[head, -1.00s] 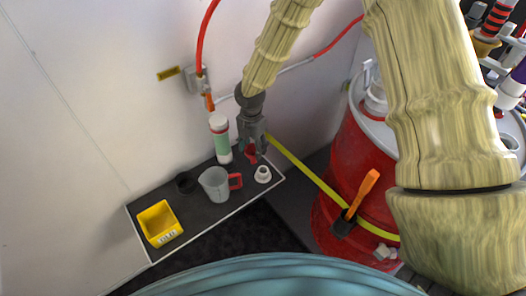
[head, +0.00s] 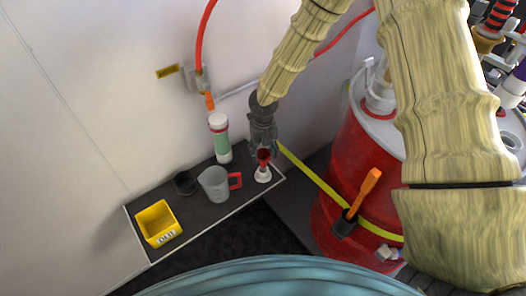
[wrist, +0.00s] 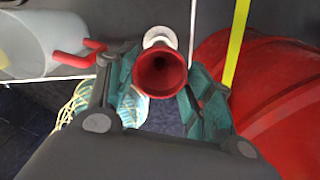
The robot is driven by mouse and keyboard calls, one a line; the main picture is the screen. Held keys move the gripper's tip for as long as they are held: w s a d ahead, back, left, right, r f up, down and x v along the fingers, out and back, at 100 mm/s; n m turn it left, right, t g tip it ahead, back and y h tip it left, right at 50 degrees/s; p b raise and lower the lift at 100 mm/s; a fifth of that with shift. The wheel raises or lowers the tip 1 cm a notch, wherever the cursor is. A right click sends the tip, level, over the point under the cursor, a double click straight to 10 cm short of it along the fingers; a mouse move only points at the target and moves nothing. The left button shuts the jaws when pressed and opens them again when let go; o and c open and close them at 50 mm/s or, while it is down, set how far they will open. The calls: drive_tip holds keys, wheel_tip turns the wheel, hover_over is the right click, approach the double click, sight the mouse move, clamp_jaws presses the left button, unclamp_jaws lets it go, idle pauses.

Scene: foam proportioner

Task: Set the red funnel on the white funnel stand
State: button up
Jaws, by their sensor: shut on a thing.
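The red funnel (head: 263,155) is upright between the fingers of my gripper (head: 263,147), directly over the white funnel stand (head: 263,175) in the head view. In the wrist view the funnel (wrist: 160,74) shows its open mouth, with my gripper's teal-padded fingers (wrist: 158,95) on either side of it. The stand (wrist: 160,36) shows just behind the funnel's rim there. The funnel's lower end is at or just above the stand's top; I cannot tell whether it is seated. The stand is on the dark shelf near its right end.
A grey measuring jug (head: 214,184) with a red handle stands left of the stand. A green and white bottle (head: 220,140), a black cup (head: 185,183) and a yellow bin (head: 158,223) are also on the shelf (head: 205,210). A red drum (head: 340,190) with a yellow band stands at right.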

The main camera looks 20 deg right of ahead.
sight(263, 154)
drive_tip(key=shift+f+b, duration=2.2)
drive_tip(key=shift+f, duration=0.35)
drive_tip(key=shift+p, duration=1)
drive_tip(key=shift+f, duration=0.7)
drive_tip(key=o, duration=0.6)
drive_tip(key=shift+c, duration=0.2)
drive_tip(key=shift+r+p, duration=4.9)
drive_tip(key=shift+r, duration=0.65)
